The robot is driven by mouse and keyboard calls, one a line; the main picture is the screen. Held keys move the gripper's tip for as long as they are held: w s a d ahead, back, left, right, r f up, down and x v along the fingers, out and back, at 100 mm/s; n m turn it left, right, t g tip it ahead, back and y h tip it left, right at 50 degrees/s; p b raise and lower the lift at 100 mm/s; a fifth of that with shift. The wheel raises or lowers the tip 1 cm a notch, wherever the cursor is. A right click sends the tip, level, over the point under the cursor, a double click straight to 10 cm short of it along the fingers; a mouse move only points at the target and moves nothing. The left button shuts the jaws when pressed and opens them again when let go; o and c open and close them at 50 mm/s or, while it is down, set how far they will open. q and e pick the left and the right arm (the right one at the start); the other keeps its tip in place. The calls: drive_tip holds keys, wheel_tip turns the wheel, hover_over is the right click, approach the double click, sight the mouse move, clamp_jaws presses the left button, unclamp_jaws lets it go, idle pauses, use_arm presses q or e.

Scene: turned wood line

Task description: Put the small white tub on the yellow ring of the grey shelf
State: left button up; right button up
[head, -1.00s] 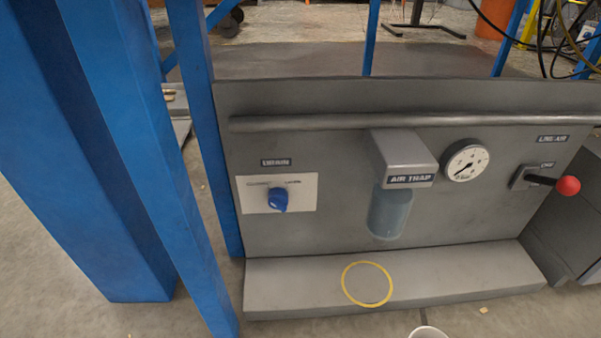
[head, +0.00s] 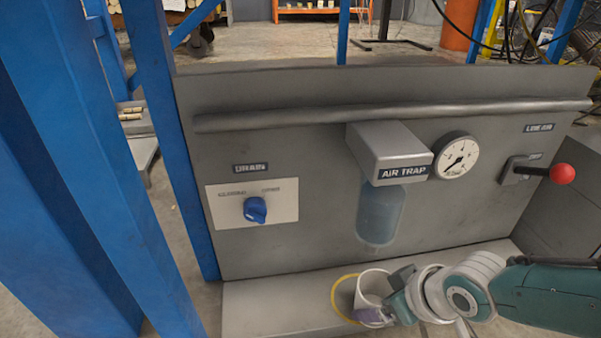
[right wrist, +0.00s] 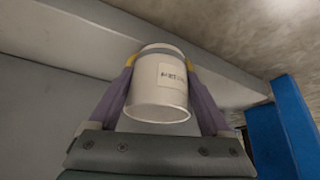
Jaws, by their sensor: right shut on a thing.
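The small white tub (head: 372,286) is over the right part of the yellow ring (head: 334,296) in the head view and hides much of it. The ring lies on the grey shelf (head: 265,308) under the air trap. My right gripper (head: 374,314) comes in from the right and is shut on the tub. In the right wrist view, the white tub (right wrist: 158,88), with a printed label, sits between the two purple fingers (right wrist: 157,92). Whether its base touches the shelf I cannot tell. My left gripper is not in view.
The air trap (head: 395,160) with its bluish bowl (head: 380,212) juts out just above the tub. A blue drain knob (head: 255,209), a gauge (head: 457,155) and a red-knobbed lever (head: 561,174) are on the grey panel. Blue posts (head: 90,180) stand at left. The shelf's left part is clear.

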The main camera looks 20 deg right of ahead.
sight(363, 288)
drive_tip(key=w, duration=0.1)
drive_tip(key=w+b, duration=0.2)
drive_tip(key=shift+w+a+f, duration=0.15)
drive_tip(key=shift+w+a, duration=0.15)
drive_tip(key=shift+w, duration=0.15)
drive_tip(key=shift+s, duration=0.2)
drive_tip(key=o, duration=1)
drive_tip(key=shift+s, duration=0.1)
drive_tip(key=shift+o, duration=0.8)
drive_tip(key=shift+w, duration=0.2)
